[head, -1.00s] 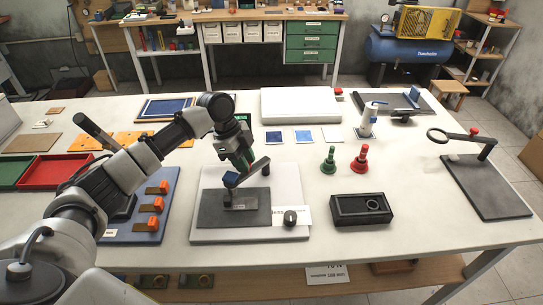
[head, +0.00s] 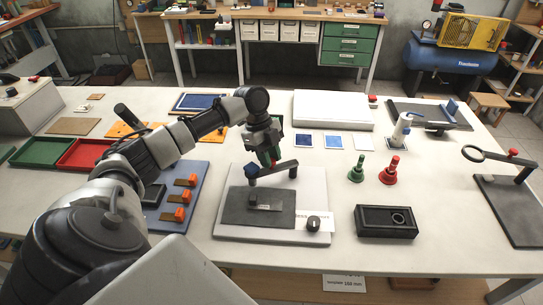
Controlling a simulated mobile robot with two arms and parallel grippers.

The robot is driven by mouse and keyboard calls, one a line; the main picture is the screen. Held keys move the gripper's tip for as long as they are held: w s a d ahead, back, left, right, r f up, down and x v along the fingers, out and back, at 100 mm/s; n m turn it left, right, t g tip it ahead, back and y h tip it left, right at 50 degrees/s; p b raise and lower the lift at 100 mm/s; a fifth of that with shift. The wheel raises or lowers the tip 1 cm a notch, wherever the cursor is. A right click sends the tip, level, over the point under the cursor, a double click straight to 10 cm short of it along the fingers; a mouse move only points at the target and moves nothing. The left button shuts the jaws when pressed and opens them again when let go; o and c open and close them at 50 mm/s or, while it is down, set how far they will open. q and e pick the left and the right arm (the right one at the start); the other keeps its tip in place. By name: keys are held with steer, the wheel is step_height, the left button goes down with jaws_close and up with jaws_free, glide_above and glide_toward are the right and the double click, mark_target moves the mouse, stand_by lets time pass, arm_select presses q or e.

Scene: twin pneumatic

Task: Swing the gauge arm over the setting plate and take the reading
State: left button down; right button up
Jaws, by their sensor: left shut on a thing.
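The gauge arm (head: 279,169) is a dark bar with a blue block at its left end, raised above a white base board (head: 314,200). My left gripper (head: 269,163) comes down on the bar from behind and is shut on it, close to the blue end. Its fingers partly hide the bar. A dark grey plate (head: 240,212) lies on the board below and in front of the arm, with a small dark labelled block (head: 265,203) on it; I cannot tell which is the setting plate. My right gripper is not in view.
Right of the board are a green bell-shaped piece (head: 356,171), a red one (head: 389,172) and a black box (head: 385,222). A blue fixture with orange clips (head: 182,210) lies left. The white table (head: 440,190) is bare near the right stand.

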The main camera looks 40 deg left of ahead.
arm_select(q)
steer(key=c, duration=1.2)
jaws_free()
steer(key=shift+o, duration=0.2)
steer(key=shift+r, duration=0.1)
steer(key=b+v, duration=0.2)
steer(key=v, duration=0.8)
steer(key=shift+r, duration=0.35)
steer(key=shift+a, duration=0.15)
